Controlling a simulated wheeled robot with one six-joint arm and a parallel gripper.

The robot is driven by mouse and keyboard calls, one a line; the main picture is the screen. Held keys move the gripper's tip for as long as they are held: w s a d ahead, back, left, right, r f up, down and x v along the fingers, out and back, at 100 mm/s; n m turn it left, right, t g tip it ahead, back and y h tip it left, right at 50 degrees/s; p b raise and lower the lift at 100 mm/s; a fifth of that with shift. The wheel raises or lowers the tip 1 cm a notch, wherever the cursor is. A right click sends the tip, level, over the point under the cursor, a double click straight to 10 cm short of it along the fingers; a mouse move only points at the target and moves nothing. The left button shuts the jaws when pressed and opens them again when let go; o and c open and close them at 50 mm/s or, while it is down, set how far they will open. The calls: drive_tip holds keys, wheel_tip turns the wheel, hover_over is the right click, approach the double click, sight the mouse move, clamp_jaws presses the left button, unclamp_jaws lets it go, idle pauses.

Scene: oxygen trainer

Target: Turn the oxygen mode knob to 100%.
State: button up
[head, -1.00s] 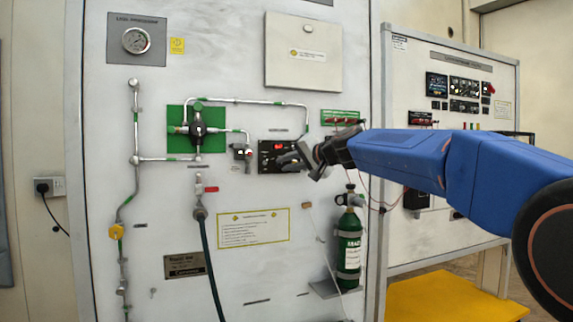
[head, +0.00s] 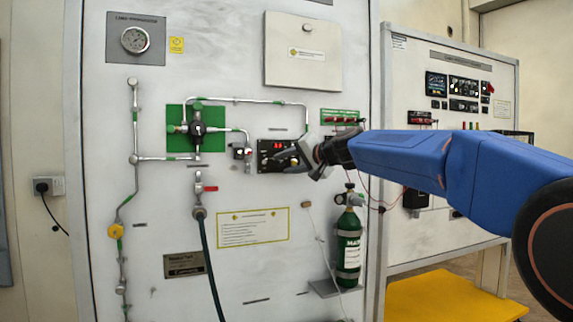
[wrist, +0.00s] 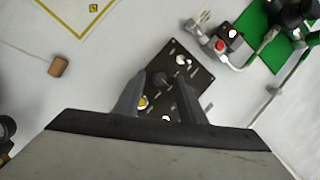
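The black oxygen control panel (head: 268,160) is on the white wall board, with small red lights along its top. My gripper (head: 287,156) is in front of its right part and hides some of it. In the wrist view the panel (wrist: 200,75) lies slanted beyond my fingers. My gripper (wrist: 160,90) is open, its two fingers apart. A dark round knob (wrist: 161,79) on the panel shows between the fingertips; I cannot tell whether they touch it. A yellow spot (wrist: 143,102) shows beside the left finger. The knob's markings are too small to read.
A red-buttoned fitting (wrist: 219,46) and pipes stand out from the board beside the panel. A hose with a red-handled valve (head: 203,189) is below left. A second panel board (head: 455,150) stands at right.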

drive_tip(key=v, duration=1.7)
drive_tip(key=shift+s, duration=0.15)
drive_tip(key=shift+d, duration=0.1)
drive_tip(key=s+d+f+n+g+h, duration=0.1)
drive_tip(key=s+d+f+g+h, duration=0.1)
drive_tip(key=s+f, duration=1)
drive_tip(key=s+d+f+n+g+h, duration=0.1)
drive_tip(key=s+d+f+g+h, duration=0.2)
drive_tip(key=s+d+f, duration=0.4)
drive_tip(key=s+d+f+n+g+h, duration=0.2)
drive_tip(key=s+d+f+h, duration=0.2)
drive_tip(key=s+f, duration=1.4)
wheel_tip(320, 180, down, 10)
drive_tip(key=shift+s+d+f+g+h, duration=0.1)
drive_tip(key=shift+s+d+g+h, duration=0.05)
drive_tip(key=shift+d+g+h, duration=0.2)
drive_tip(key=shift+c, duration=0.6)
